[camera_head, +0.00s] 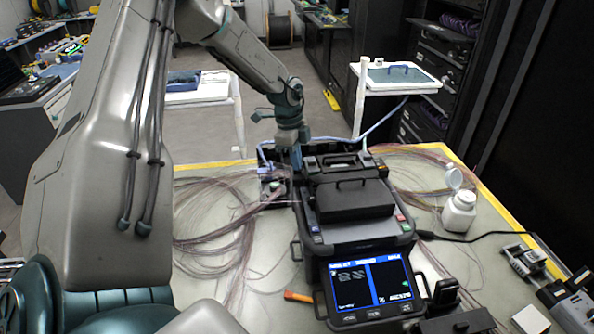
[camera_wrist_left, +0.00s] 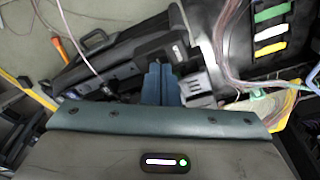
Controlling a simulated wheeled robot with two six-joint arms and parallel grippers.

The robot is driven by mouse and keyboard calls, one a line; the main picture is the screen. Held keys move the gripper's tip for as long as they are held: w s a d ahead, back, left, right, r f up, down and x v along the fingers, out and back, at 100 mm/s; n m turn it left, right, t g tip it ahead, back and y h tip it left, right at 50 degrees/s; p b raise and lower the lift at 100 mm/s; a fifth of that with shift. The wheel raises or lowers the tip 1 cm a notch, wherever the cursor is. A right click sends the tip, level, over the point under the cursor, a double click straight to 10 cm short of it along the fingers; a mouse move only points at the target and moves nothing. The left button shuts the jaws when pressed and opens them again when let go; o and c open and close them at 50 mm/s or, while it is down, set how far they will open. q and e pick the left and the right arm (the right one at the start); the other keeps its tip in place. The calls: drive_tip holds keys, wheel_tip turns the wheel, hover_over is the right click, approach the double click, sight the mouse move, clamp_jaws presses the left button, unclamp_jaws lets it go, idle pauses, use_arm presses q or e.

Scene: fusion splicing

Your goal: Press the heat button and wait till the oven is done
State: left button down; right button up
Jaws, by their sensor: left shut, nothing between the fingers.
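The fusion splicer (camera_head: 352,232) stands on the table, its lit screen (camera_head: 368,283) facing the front. A black lid with a handle (camera_head: 352,198) is closed on top, with the oven section (camera_head: 340,163) behind it. Coloured buttons (camera_head: 402,220) sit at the top right front edge; their labels are too small to read. My left gripper (camera_head: 297,160) is shut and empty, pointing down at the splicer's rear left corner. In the left wrist view its blue fingers (camera_wrist_left: 160,82) are together beside the black casing (camera_wrist_left: 115,62). Contact with a button cannot be told. My right gripper is not in view.
Thin fibre coils (camera_head: 212,225) spread over the table left of the splicer, and more lie at its right. A white bottle (camera_head: 460,212) stands at the right with a black cable in front. A grey tool (camera_head: 525,260) lies near the right edge. An orange-handled item (camera_head: 298,296) lies front left.

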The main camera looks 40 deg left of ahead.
use_arm(q)
drive_tip(key=shift+f, duration=0.2)
drive_tip(key=shift+r, duration=0.95)
drive_tip(key=shift+r+p, duration=0.85)
drive_tip(key=shift+r, duration=1.25)
